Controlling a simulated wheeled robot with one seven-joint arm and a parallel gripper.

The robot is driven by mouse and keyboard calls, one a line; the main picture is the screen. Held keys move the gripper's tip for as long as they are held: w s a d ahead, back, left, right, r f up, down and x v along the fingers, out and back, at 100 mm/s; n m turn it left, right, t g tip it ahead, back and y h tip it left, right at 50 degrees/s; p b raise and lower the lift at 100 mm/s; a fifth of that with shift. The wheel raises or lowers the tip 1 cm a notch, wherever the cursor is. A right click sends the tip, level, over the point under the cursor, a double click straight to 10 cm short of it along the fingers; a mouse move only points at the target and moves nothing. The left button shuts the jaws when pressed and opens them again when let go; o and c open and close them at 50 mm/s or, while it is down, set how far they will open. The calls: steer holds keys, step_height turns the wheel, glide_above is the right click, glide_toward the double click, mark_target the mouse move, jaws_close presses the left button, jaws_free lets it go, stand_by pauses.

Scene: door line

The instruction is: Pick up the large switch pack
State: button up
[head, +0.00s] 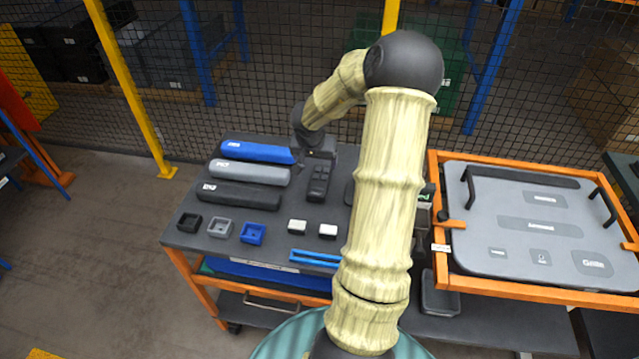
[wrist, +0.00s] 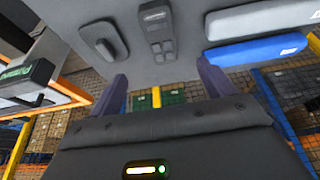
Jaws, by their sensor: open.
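The large switch pack (head: 319,183) is a dark grey slab with several buttons, lying on the dark worktable (head: 268,211). In the wrist view the switch pack (wrist: 158,32) lies beyond the fingertips, in line with the space between them. My gripper (head: 316,152) is near the table's far edge, at the far end of the pack. In the wrist view its two fingers (wrist: 162,84) are spread, with nothing between them. I cannot tell its exact height above the table.
Left of the pack lie blue (head: 257,152), grey (head: 250,173) and black (head: 238,195) bars. A dark oval part (wrist: 103,43) lies close on its other side. White blocks (head: 297,226) and small trays (head: 252,232) are nearer. An orange-framed door panel (head: 535,225) stands right.

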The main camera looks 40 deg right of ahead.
steer(key=b, duration=0.2)
glide_toward(319, 180)
steer(key=x, duration=0.5)
steer(key=shift+s+a, duration=0.1)
steer(key=shift+s, duration=0.05)
steer(key=shift+f, duration=0.1)
steer(key=shift+x, duration=2.7)
steer(key=shift+p, duration=0.5)
steer(key=shift+c, duration=0.2)
steer(key=c, duration=1.1)
